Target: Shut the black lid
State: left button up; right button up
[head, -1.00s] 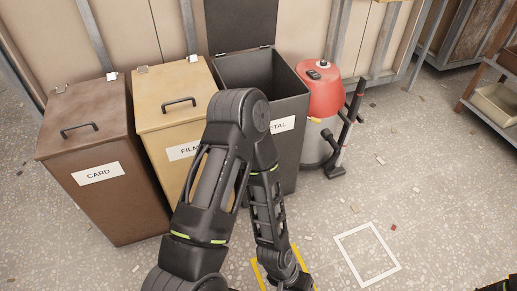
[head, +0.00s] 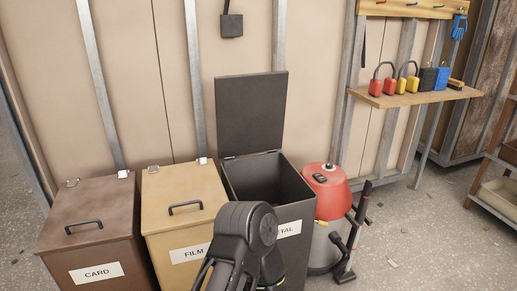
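The black lid (head: 251,115) stands raised, nearly upright, at the back of the black bin (head: 297,212) with a white label ending in "ETAL". The bin's mouth is open and its inside is dark. One of my arms rises in front of this bin and hides part of its front and label. No gripper fingers show in the head view, so neither gripper's position can be seen.
A yellow FILM bin (head: 181,190) and a brown CARD bin (head: 88,214), both shut, stand to the left. A red-topped vacuum (head: 327,190) stands close at the right. A shelf (head: 415,97) with padlocks is on the wall.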

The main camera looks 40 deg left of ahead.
aim_at(250, 108)
jog(key=i+u, duration=0.25)
jog(key=i, duration=0.5)
jog(key=i+l+u, duration=0.25)
jog(key=i, duration=0.5)
jog(key=j, duration=0.1)
